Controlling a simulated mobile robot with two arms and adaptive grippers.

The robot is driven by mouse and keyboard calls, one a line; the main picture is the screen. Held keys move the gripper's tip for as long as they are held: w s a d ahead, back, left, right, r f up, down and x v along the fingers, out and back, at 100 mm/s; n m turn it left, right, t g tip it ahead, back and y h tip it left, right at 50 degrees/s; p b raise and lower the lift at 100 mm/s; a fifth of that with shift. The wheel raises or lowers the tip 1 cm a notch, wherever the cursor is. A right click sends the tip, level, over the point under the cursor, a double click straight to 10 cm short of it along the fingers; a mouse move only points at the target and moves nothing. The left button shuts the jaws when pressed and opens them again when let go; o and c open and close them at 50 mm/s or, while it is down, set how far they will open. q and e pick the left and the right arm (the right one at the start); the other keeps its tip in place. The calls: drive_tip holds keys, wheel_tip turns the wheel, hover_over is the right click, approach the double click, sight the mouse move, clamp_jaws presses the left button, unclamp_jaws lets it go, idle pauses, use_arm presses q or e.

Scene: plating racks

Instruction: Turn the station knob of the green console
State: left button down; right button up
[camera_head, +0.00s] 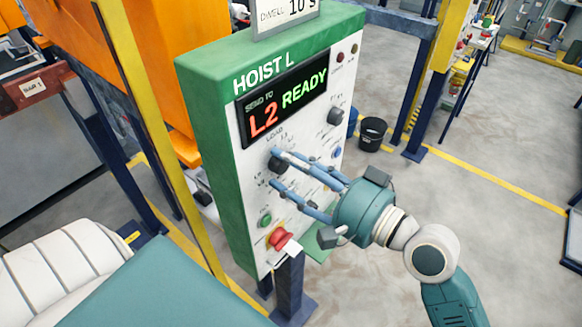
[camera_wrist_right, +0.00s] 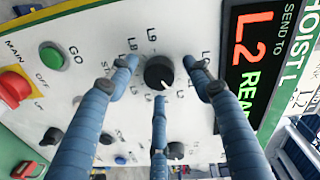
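The green console (camera_head: 210,95) stands upright in the middle of the head view, with a white front panel. Its screen (camera_head: 283,97) reads "SEND TO L2 READY". The station knob (camera_wrist_right: 158,72) is a round black knob with a white pointer mark, ringed by L labels; it also shows in the head view (camera_head: 277,164). My right gripper (camera_head: 277,170) has its three blue fingers spread at the panel. In the wrist view, the fingertips (camera_wrist_right: 160,78) stand around the knob with visible gaps at the sides; contact by the lower finger is unclear. My left gripper is out of view.
A yellow post (camera_head: 160,150) stands left of the console. A black bucket (camera_head: 372,134) stands on the floor behind.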

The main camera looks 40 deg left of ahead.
drive_tip(key=shift+d, duration=0.1)
drive_tip(key=s+d, duration=0.1)
drive_tip(key=d, duration=1)
drive_tip(key=shift+s+d+r, duration=0.15)
drive_tip(key=shift+d+r, duration=0.15)
drive_tip(key=shift+d, duration=0.05)
